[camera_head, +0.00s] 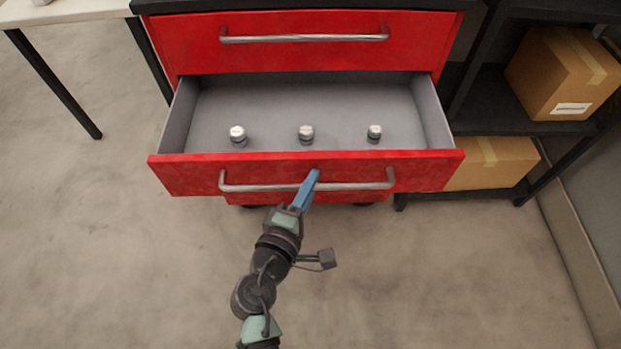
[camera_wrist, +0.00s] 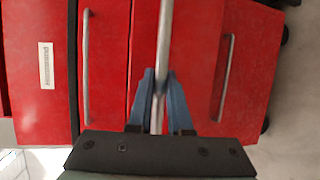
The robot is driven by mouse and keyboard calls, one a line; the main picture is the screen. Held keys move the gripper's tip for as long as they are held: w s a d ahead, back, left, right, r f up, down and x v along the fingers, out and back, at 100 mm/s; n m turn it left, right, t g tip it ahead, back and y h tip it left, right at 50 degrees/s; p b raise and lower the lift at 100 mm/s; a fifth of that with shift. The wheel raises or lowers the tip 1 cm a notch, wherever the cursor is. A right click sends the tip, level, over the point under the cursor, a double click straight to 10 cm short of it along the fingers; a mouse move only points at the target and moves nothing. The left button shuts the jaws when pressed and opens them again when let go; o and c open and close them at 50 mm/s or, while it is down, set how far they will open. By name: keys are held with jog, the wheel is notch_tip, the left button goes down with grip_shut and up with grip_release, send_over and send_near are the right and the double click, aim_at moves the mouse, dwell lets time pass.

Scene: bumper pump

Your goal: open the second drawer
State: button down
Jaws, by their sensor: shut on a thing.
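The second drawer (camera_head: 200,175) of the red cabinet is pulled well out, and its grey inside shows in the head view. Its metal bar handle (camera_head: 350,186) runs across the red front. My gripper (camera_head: 308,185) is at about the middle of this handle, with its blue fingers shut on the bar. In the wrist view my gripper (camera_wrist: 157,100) has one finger on each side of the handle bar (camera_wrist: 165,35). Three small silver-topped cylinders (camera_head: 306,134) stand in a row inside the drawer.
The top drawer (camera_head: 300,55) above is closed. A black shelf (camera_head: 500,100) with cardboard boxes (camera_head: 565,75) stands close on the right. A white table (camera_head: 65,12) is on the left. The concrete floor (camera_head: 110,260) in front is clear.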

jog(key=shift+s, duration=0.7)
jog(key=c, duration=0.8)
grip_release()
jog(key=shift+c, duration=0.2)
jog(key=v, duration=1.3)
